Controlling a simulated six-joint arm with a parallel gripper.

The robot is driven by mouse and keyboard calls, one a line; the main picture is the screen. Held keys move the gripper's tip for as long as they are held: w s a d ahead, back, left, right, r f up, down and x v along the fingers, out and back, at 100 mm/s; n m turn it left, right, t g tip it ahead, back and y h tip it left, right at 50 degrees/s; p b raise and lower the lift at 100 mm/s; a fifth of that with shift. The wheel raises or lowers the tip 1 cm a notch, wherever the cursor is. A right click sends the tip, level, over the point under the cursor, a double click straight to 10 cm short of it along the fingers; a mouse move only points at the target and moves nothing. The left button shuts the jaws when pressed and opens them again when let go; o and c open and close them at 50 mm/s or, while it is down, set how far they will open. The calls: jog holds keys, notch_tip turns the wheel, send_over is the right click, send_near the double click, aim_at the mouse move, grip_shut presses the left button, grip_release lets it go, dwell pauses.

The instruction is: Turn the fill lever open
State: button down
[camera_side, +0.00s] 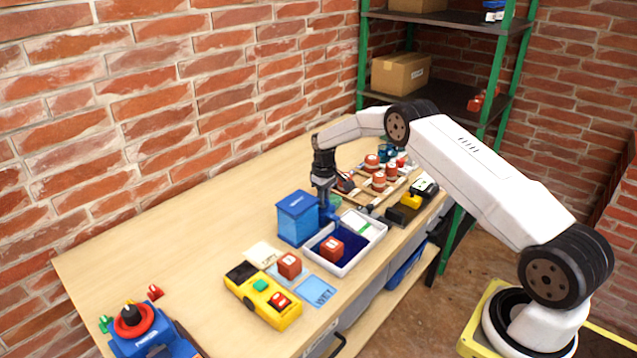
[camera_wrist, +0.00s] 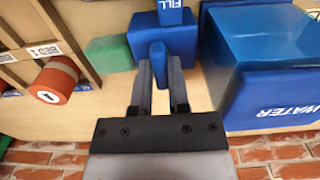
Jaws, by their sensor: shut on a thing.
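The fill lever (camera_wrist: 158,62) is a small upright blue bar in front of a blue block (camera_wrist: 172,42) under a FILL label (camera_wrist: 171,4) in the wrist view. My gripper (camera_wrist: 159,82) has one dark finger on each side of the lever and is shut on it. In the side view my gripper (camera_side: 323,193) points down just behind and right of the blue water tank (camera_side: 297,219). The lever is mostly hidden there by my gripper. The tank, marked WATER, also stands close on the right in the wrist view (camera_wrist: 268,70).
A white tray (camera_side: 374,229) with a red cube (camera_side: 331,249) stands in front of the tank. A green block (camera_wrist: 108,52) and a red cylinder (camera_wrist: 56,80) in a wooden rack are left in the wrist view. A yellow button box (camera_side: 262,295) sits nearer the front. The back-left tabletop is clear.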

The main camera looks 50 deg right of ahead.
jog(key=c, duration=0.6)
grip_release()
jog(key=shift+r, duration=0.1)
jog(key=shift+r, duration=3.85)
